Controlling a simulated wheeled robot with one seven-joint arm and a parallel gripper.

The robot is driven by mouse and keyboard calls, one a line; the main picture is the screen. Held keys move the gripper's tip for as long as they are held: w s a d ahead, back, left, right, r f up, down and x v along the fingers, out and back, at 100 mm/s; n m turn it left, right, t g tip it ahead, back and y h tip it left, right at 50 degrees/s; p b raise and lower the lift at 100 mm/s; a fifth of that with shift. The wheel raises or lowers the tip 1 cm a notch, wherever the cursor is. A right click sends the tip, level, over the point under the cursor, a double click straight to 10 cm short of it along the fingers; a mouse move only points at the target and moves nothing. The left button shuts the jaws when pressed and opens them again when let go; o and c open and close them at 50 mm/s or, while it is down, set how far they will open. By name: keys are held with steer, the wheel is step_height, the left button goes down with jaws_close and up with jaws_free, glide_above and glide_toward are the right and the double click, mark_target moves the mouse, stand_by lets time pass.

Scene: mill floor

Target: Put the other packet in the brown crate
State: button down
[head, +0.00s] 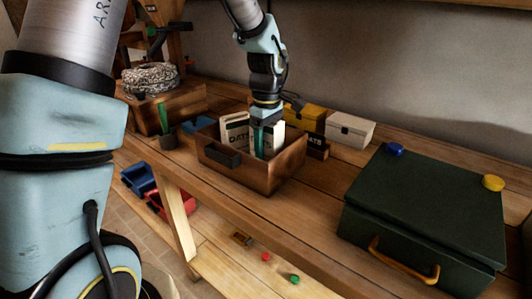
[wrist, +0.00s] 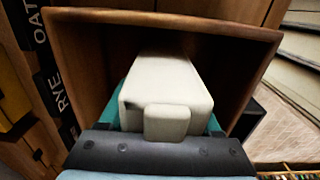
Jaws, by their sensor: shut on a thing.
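The brown crate (head: 285,172) stands on the bench, with a dark plate on its front. A pale packet with dark lettering (head: 235,131) stands in its left part. My gripper (head: 262,147) reaches down into the crate from above, beside that packet. In the wrist view, my gripper's teal fingers (wrist: 168,122) are shut on a pale packet (wrist: 165,85), one finger on each side. The crate's wooden rim (wrist: 165,17) surrounds the held packet there. The crate's front wall hides the fingertips, so I cannot tell whether the held packet touches the floor.
Behind the crate are a yellow box (head: 305,117), a white box (head: 350,129) and a dark lettered block (head: 317,147). A large dark green case (head: 425,215) fills the right of the bench. Bare bench lies in front.

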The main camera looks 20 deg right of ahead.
steer(key=shift+f, duration=1)
steer(key=shift+f, duration=0.1)
steer(key=shift+c, duration=0.4)
jaws_free()
step_height(320, 180, up, 12)
steer(key=shift+r+b, duration=0.15)
steer(key=shift+b, duration=0.4)
